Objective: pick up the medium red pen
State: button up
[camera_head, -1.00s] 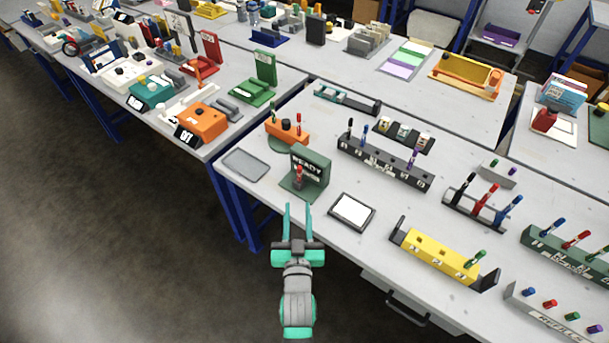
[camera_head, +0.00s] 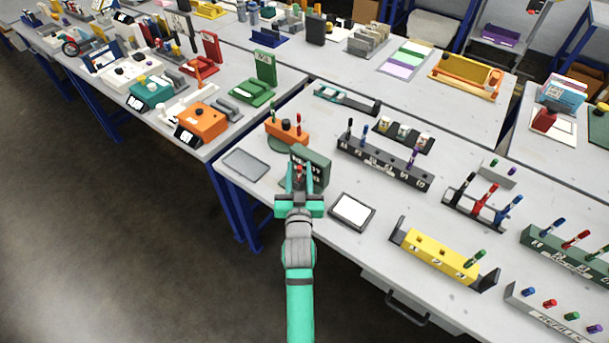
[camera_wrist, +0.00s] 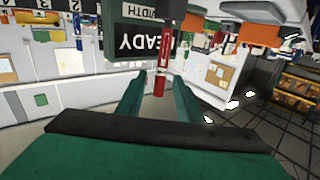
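A red pen (camera_head: 299,169) stands upright at the front of the green stand (camera_head: 317,168), whose panel has white lettering. The wrist view shows the red pen (camera_wrist: 161,60) against the green panel (camera_wrist: 143,40), which reads READY and appears upside down. My gripper (camera_head: 298,178) is at the front of the stand with its fingers pointing at the pen. In the wrist view my gripper (camera_wrist: 158,88) is open, with one finger on each side of the pen's line. A gap shows between each finger and the pen. The pen's lower end is partly hidden in the head view.
A grey tray (camera_head: 246,164) lies left of the stand and a white-faced tablet (camera_head: 353,210) lies right. An orange block (camera_head: 287,131) with pens is behind. A black numbered rack (camera_head: 385,164) and a yellow holder (camera_head: 437,257) stand further right. Other red pens (camera_head: 486,200) stand in racks.

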jog(key=shift+w+r, duration=0.1)
jog(key=shift+w, duration=2.1)
grip_shut()
